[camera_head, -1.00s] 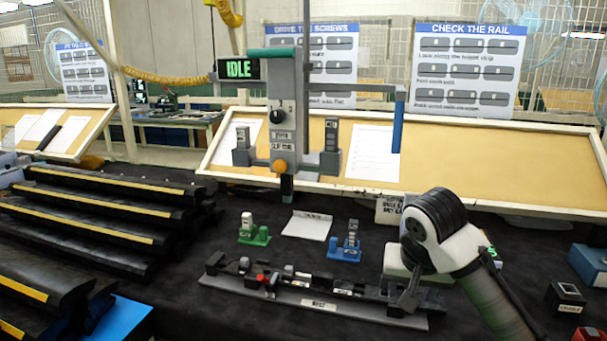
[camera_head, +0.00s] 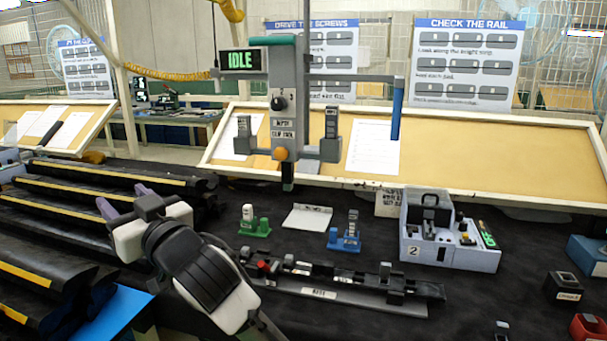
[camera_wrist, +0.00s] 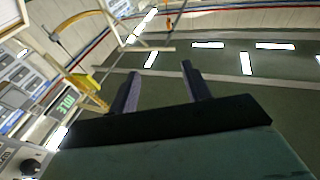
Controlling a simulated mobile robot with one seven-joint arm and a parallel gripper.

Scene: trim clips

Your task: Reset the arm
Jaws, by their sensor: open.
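My gripper (camera_head: 122,203) shows at the left of the head view, on the end of my white and black arm, above the black stepped racks. Its two purple-grey fingers stand apart with nothing between them. In the wrist view my gripper (camera_wrist: 163,88) is open and empty, with the ceiling and hanging lights beyond the fingers, so it is tilted upward. My forearm hides the left end of the rail fixture (camera_head: 340,285).
Black racks with yellow strips (camera_head: 85,205) fill the left. A grey tool stand (camera_head: 283,120) reads IDLE. Green (camera_head: 254,228) and blue (camera_head: 344,238) holders stand mid-table. A grey box marked 2 (camera_head: 450,255) stands right.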

